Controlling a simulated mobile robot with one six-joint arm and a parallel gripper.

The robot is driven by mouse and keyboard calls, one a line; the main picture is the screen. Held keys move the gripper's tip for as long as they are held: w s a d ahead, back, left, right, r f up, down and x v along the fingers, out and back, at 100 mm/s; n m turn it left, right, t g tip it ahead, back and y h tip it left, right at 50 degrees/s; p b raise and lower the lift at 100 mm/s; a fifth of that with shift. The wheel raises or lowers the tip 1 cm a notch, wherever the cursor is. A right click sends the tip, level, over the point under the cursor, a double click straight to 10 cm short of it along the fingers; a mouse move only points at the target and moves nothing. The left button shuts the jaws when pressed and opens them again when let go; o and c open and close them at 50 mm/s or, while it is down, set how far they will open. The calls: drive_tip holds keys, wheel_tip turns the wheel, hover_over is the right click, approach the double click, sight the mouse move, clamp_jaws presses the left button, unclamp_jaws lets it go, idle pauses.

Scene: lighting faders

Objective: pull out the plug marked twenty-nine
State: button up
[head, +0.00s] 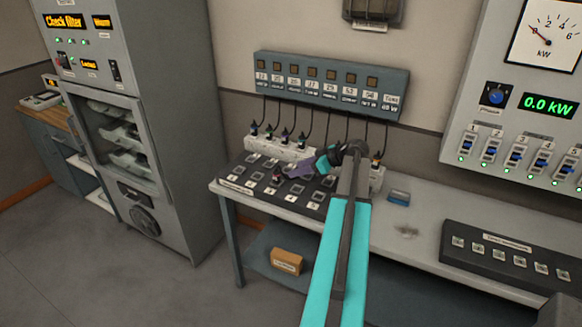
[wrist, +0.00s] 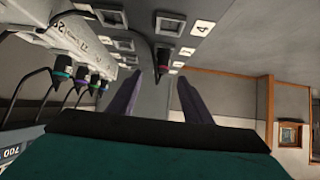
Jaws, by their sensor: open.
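My gripper (head: 290,171) is open over the dark socket board (head: 236,179) on the bench. In the wrist view its purple fingers (wrist: 160,78) are apart with nothing between them. A dark plug with a red ring (wrist: 163,52) stands in the board just beyond the fingertips; it also shows in the head view (head: 277,175). Several plugs with coloured rings (head: 270,132) stand in the pale strip (head: 262,147) behind the board, with dark cords rising from them. A wall panel (head: 330,88) carries numbered labels. I cannot read which plug is marked twenty-nine.
My arm hides part of the board and strip. A blue-topped box (head: 399,196) and a dark button panel (head: 510,258) are to the right on the bench (head: 400,235). A grey cabinet (head: 170,120) stands left. A meter panel (head: 470,90) hangs at right.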

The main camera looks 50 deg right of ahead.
sight(280, 174)
drive_tip(key=shift+w+a, duration=0.25)
drive_tip(key=shift+w, duration=0.1)
drive_tip(key=shift+p+x, duration=0.55)
drive_tip(key=shift+x, duration=1.7)
drive_tip(key=shift+w+a+f+b, duration=0.15)
drive_tip(key=shift+w+f+b, duration=0.3)
drive_tip(key=shift+f+b, duration=0.2)
drive_tip(key=shift+b+x, duration=1.2)
drive_tip(key=shift+x, duration=0.25)
drive_tip(key=shift+w+r, duration=0.1)
drive_tip(key=shift+r, duration=0.05)
drive_tip(key=shift+c, duration=0.4)
drive_tip(key=c, duration=1.1)
drive_tip(key=shift+o, duration=0.2)
drive_tip(key=shift+r, duration=0.35)
